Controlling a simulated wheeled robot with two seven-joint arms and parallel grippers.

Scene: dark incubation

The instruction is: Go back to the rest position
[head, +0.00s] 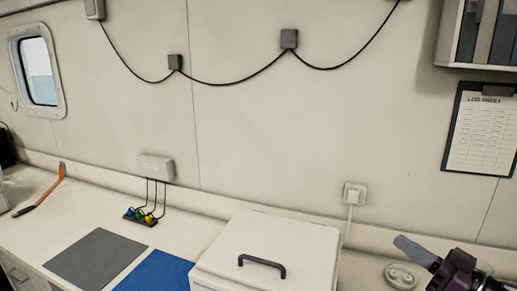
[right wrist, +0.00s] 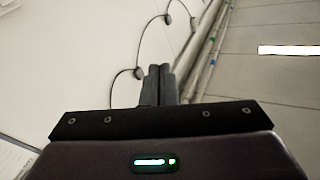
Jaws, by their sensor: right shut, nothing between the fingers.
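My right gripper (head: 402,243) is at the lower right of the head view, above the counter and in front of the wall. Its grey fingers are together, with nothing between them. They also show closed and empty in the right wrist view (right wrist: 160,69), pointing up toward the wall and ceiling. My left gripper is in neither view.
A white box with a black handle (head: 262,264) stands on the counter, left of my right gripper. A small round-welled dish (head: 400,276) lies below the gripper. Grey (head: 95,258) and blue (head: 156,273) mats lie left. A clipboard (head: 482,130) hangs at right.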

